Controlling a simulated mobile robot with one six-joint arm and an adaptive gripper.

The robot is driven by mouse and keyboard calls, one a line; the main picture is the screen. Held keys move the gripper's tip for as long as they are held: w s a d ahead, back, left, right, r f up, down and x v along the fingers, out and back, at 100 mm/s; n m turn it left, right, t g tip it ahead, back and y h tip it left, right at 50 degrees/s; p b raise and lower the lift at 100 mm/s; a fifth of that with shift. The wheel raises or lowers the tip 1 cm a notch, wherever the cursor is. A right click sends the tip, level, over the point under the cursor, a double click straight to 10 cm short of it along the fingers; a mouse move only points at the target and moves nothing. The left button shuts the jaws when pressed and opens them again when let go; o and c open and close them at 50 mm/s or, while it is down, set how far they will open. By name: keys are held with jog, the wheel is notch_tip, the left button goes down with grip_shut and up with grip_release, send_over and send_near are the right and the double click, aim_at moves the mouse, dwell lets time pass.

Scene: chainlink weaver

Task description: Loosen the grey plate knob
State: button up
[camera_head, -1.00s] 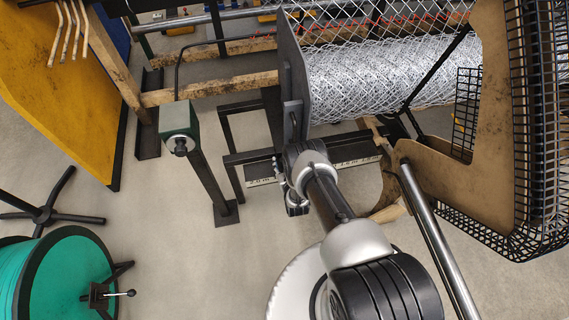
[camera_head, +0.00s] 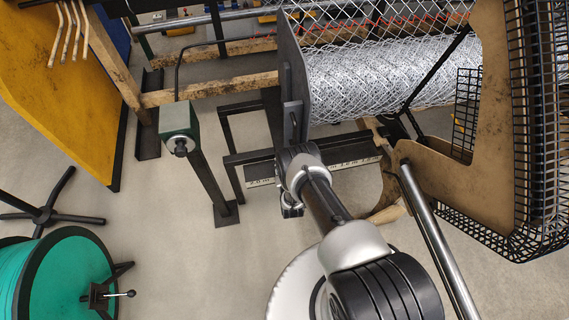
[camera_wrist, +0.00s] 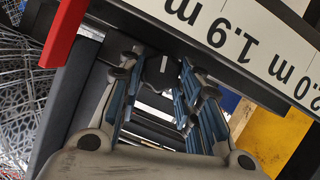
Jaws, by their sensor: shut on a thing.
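In the wrist view a dark knob (camera_wrist: 160,72) with a short white mark sits between the fingertips of my gripper (camera_wrist: 159,66). The blue-padded fingers stand on either side of it and are closed on it. The knob is at the edge of a dark bar, beside a white scale (camera_wrist: 245,38) with black metre marks. In the head view a tall dark grey plate (camera_head: 293,75) stands at the left end of the wire mesh roll. There my wrist hides the knob and the fingertips.
A red pointer (camera_wrist: 63,32) lies close to my fingers in the wrist view. The mesh roll (camera_head: 380,80) and a brown panel (camera_head: 490,110) are to the right. A green-topped post (camera_head: 179,122) stands to the left.

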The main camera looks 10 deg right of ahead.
jog(key=shift+a+n+h, duration=0.1)
jog(key=shift+n+h, duration=0.5)
jog(key=shift+n, duration=0.4)
jog(key=o, duration=1)
jog(key=shift+o, duration=0.2)
jog(key=v, duration=1.2)
jog(key=shift+f, duration=0.15)
